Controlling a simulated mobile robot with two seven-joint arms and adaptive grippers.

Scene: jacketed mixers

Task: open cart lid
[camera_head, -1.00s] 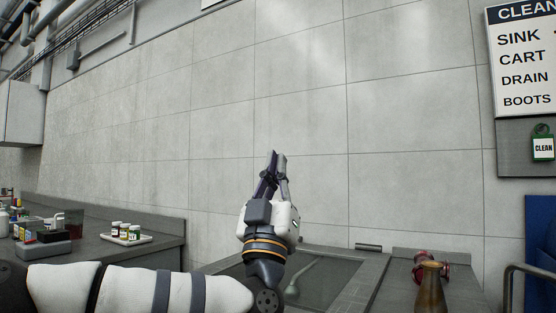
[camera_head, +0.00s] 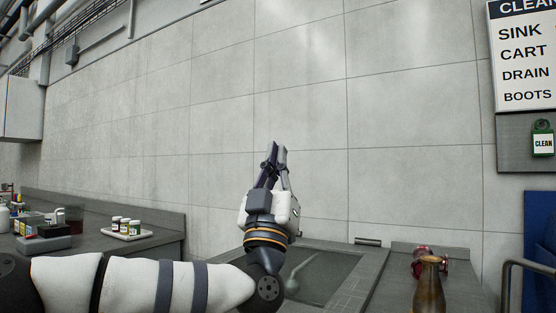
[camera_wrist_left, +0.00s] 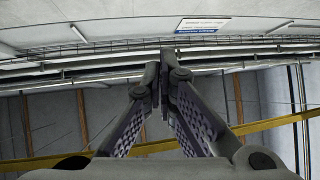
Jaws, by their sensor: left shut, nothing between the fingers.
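My left gripper (camera_head: 276,150) is shut and empty, pointing up in front of the grey tiled wall in the head view. It also shows in the left wrist view (camera_wrist_left: 161,75), with its fingertips together against the ceiling. Below and behind it is a dark recessed panel or basin (camera_head: 325,275) in a grey top, partly hidden by my left arm; I cannot tell whether this is the cart lid. No cart lid can be clearly made out. My right gripper is not in view.
A counter (camera_head: 165,240) at left holds a tray of small jars (camera_head: 126,229) and other containers. A brown bottle (camera_head: 428,285) and a red fitting (camera_head: 420,257) stand at right. A metal rail (camera_head: 510,275) and a sign board (camera_head: 522,60) are far right.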

